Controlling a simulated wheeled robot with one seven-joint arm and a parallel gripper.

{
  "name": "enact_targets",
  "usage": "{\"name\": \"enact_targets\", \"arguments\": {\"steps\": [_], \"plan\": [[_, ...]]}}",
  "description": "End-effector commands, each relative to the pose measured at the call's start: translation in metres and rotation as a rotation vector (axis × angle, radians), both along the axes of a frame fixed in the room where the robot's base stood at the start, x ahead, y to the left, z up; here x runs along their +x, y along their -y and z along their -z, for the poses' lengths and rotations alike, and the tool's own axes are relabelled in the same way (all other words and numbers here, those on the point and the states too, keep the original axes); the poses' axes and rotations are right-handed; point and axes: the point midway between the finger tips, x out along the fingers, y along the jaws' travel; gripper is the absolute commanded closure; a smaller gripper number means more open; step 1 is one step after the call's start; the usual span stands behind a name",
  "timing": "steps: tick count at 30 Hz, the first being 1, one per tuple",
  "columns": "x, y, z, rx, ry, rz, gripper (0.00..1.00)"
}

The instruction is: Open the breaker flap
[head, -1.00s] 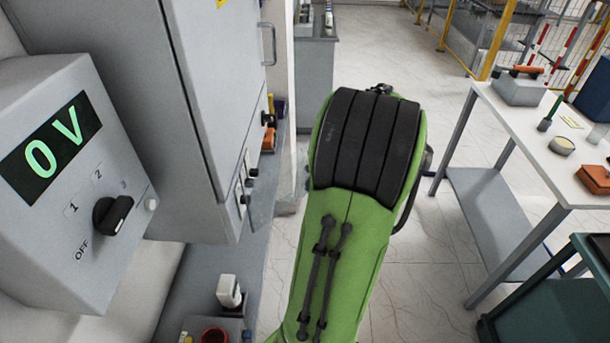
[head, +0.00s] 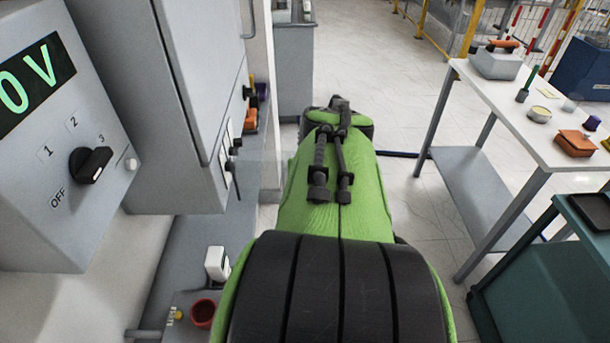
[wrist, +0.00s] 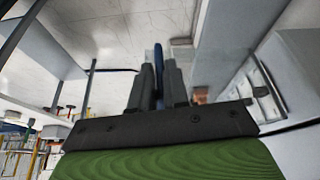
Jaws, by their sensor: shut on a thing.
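My gripper (wrist: 159,88) shows in the wrist view with its fingers shut on a narrow blue thing (wrist: 158,58). Only an edge of that thing shows, so I cannot tell its full shape. In the head view my green arm hides the gripper. A thin dark blue bar (head: 398,154) shows just right of the arm; I cannot tell if it is the held thing. I cannot make out the breaker flap for certain. The grey cabinet (head: 175,110) stands left of the arm, with black switches (head: 236,148) on its side. My gripper is not seen touching it.
A grey control box with a "0 V" display (head: 32,80) and black knob (head: 90,165) is at the left. A white table (head: 515,105) and teal cart (head: 540,290) stand right, with floor between.

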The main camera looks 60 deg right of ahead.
Motion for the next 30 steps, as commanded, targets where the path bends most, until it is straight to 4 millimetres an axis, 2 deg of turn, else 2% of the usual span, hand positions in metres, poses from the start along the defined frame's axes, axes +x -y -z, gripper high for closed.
{"name": "enact_targets", "arguments": {"steps": [3, 12, 28, 29, 30], "plan": [[0.001, -0.01, 0.0, 0.0, 0.0, 0.057, 1.0], [0.0, -0.025, 0.0, 0.001, -0.001, 0.055, 1.0], [0.001, -0.028, -0.001, 0.001, -0.001, 0.051, 1.0], [0.001, -0.028, -0.001, 0.001, -0.001, 0.051, 0.82], [0.001, -0.028, -0.001, 0.001, -0.001, 0.052, 0.76]]}}
